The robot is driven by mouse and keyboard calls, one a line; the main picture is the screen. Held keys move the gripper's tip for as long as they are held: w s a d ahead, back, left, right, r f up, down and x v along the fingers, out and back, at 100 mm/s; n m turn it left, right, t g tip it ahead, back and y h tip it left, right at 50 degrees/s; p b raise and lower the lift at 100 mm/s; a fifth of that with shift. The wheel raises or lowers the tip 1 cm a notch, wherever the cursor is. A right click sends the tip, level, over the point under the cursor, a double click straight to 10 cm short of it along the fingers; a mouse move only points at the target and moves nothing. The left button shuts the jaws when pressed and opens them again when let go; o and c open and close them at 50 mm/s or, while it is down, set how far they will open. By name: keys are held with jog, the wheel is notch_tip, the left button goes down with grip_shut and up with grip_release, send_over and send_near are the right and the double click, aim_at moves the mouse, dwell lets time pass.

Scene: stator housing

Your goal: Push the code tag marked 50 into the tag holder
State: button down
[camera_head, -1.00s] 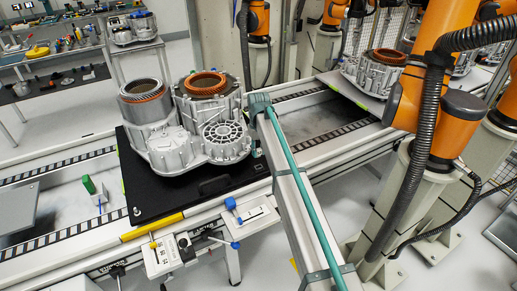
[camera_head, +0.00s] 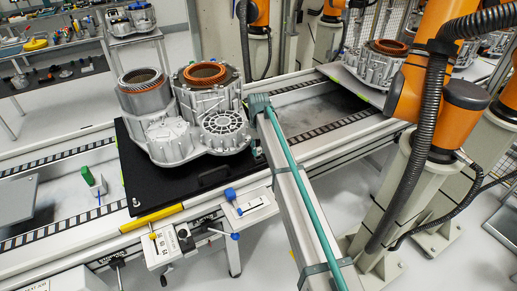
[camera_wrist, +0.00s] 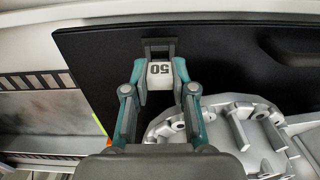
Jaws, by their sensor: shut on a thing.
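The white code tag marked 50 (camera_wrist: 160,73) shows in the wrist view, its number upside down. My gripper (camera_wrist: 161,84) is shut on the tag, with one grey-and-teal finger on each side. The dark tag holder (camera_wrist: 159,42) is a small frame on the black plate (camera_wrist: 235,55), right at the tag's upper edge. I cannot tell how far the tag sits inside the holder.
The stator housing (camera_head: 190,128) stands on the black plate in the head view; its ribbed metal edge (camera_wrist: 232,120) lies just right of my gripper in the wrist view. A conveyor rail (camera_head: 60,228) runs alongside. An orange robot arm (camera_head: 425,80) stands at the right.

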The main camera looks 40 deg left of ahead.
jog(key=shift+f+b, duration=0.45)
jog(key=shift+f, duration=0.85)
dwell(0.4)
jog(key=c, duration=0.9)
grip_release()
jog(key=shift+o, duration=0.5)
jog(key=shift+r, duration=0.4)
jog(key=shift+r+p, duration=0.3)
jog(key=shift+p, duration=0.05)
jog(key=shift+r+p, duration=0.65)
jog(key=shift+r, duration=0.95)
notch_tip(320, 180, up, 12)
